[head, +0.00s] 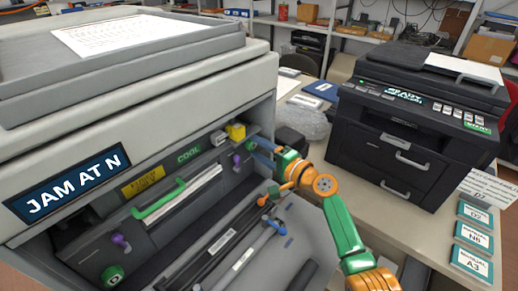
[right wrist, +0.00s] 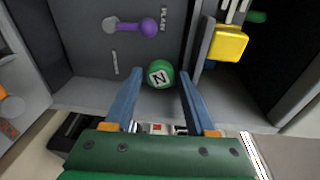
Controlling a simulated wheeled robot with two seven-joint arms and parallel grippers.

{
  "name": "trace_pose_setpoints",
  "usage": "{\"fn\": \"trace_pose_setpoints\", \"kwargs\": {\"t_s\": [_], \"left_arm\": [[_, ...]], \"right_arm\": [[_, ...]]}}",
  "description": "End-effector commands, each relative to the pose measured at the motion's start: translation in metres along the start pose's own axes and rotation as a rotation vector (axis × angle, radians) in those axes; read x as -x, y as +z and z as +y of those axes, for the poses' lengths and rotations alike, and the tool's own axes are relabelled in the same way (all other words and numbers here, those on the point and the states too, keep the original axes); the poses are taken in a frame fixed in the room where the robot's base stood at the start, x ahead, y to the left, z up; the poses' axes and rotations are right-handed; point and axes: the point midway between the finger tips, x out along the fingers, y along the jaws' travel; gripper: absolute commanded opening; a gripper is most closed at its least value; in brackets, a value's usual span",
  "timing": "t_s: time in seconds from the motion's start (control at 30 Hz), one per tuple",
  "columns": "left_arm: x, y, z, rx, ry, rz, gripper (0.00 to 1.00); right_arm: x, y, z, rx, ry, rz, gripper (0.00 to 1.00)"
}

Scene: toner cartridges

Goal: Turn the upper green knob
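A round green knob (right wrist: 160,74) marked with a letter sits on the grey inner panel of the open printer. In the head view this knob (head: 250,145) is at the upper right of the opening. My right gripper (right wrist: 161,77) is open, with one blue finger on each side of the knob and a gap to it on both sides. In the head view my right gripper (head: 256,147) reaches into the opening from the right, close to the knob. A second green knob (head: 112,274), marked D, is at the lower left. My left gripper is not in view.
A purple lever (right wrist: 148,27) and a yellow block (right wrist: 228,43) are close to the gripper. A green bar handle (head: 158,200) and another purple lever (head: 121,241) are farther left. The "JAM AT N" sign (head: 70,183) is on the housing. A black printer (head: 405,135) stands at right.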

Motion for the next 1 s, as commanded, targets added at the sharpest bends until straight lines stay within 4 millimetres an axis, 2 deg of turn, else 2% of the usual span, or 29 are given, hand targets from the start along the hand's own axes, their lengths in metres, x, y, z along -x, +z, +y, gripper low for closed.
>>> {"fn": "trace_pose_setpoints", "kwargs": {"t_s": [0.17,0.4,0.5,0.83,0.87,0.93,0.97,1.0], "left_arm": [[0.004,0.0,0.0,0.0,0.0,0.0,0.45],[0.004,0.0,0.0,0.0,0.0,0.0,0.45],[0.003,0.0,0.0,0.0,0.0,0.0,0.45],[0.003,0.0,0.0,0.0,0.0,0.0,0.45],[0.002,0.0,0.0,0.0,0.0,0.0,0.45],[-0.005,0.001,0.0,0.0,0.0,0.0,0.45],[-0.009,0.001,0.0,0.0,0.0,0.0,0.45],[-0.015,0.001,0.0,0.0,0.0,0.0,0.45]], "right_arm": [[0.014,-0.001,-0.001,0.002,-0.001,0.003,0.56],[0.055,-0.001,0.001,0.001,0.001,0.002,0.56],[0.067,-0.001,0.002,0.0,0.002,0.001,0.56],[0.071,-0.001,0.002,0.009,0.003,0.005,0.56],[0.071,-0.004,0.004,0.035,0.01,0.018,0.56],[0.07,-0.021,0.019,0.207,0.052,0.101,0.56],[0.071,-0.033,0.027,0.337,0.084,0.157,0.56],[0.074,-0.052,0.035,0.565,0.136,0.244,0.56]]}}
